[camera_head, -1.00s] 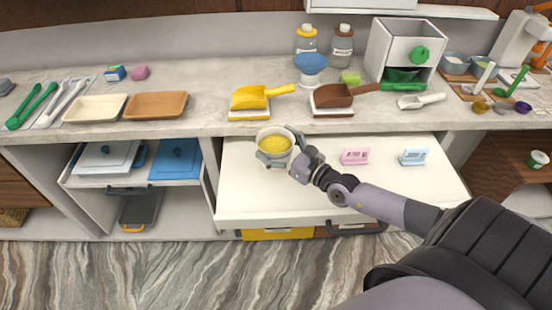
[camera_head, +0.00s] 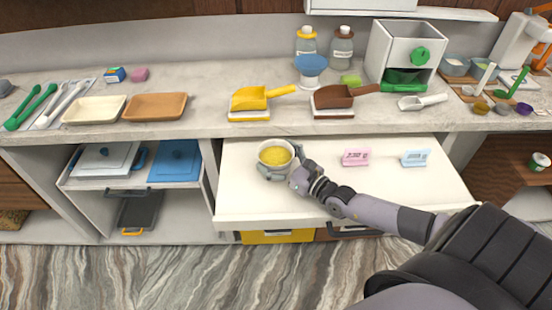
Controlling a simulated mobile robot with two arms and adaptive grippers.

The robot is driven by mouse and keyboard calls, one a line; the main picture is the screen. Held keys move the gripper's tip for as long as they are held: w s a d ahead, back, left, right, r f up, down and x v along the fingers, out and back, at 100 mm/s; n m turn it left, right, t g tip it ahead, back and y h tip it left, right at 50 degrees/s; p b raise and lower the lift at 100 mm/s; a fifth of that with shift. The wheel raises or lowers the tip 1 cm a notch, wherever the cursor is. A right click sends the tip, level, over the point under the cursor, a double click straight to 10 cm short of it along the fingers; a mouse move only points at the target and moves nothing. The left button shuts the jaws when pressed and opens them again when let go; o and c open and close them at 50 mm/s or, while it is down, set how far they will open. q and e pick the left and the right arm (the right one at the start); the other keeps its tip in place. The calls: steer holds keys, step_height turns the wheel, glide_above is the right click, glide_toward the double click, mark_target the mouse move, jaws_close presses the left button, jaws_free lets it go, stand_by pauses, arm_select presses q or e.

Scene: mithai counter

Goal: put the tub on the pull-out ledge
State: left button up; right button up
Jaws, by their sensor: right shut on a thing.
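The tub (camera_head: 262,162) is a small pale round container filled with yellow grains. It is over the left part of the white pull-out ledge (camera_head: 310,199), below the counter's front edge. My right gripper (camera_head: 277,169) is shut on the tub from its right and front side. The tub looks upright. I cannot tell whether its base touches the ledge, as the gripper hides its lower part. My left gripper is not in view.
A pink tag (camera_head: 355,157) and a blue tag (camera_head: 415,158) stand on the ledge to the right. The counter above holds a yellow scoop (camera_head: 250,100), a brown scoop (camera_head: 335,98) and a tan tray (camera_head: 155,106). The ledge's front left is clear.

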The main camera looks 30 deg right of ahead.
mark_target(289, 166)
steer(key=shift+s+a+f, duration=0.2)
steer(key=shift+s+f, duration=0.15)
steer(key=shift+f, duration=0.35)
steer(key=o, duration=1.2)
steer(key=shift+s+f, duration=0.1)
steer(key=shift+f, duration=0.05)
steer(key=shift+o, duration=0.2)
steer(key=shift+b, duration=0.3)
steer(key=shift+r+p, duration=0.65)
steer(key=shift+p, duration=0.45)
steer(key=shift+s+d+f+b, duration=0.25)
steer(key=shift+s+f+b, duration=0.15)
steer(key=shift+s+b, duration=0.1)
steer(key=v, duration=0.3)
steer(key=r+v, duration=0.1)
steer(key=v, duration=0.1)
steer(key=shift+d, duration=0.1)
steer(key=shift+s+d, duration=0.15)
steer(key=shift+s, duration=0.1)
steer(key=shift+r, duration=0.1)
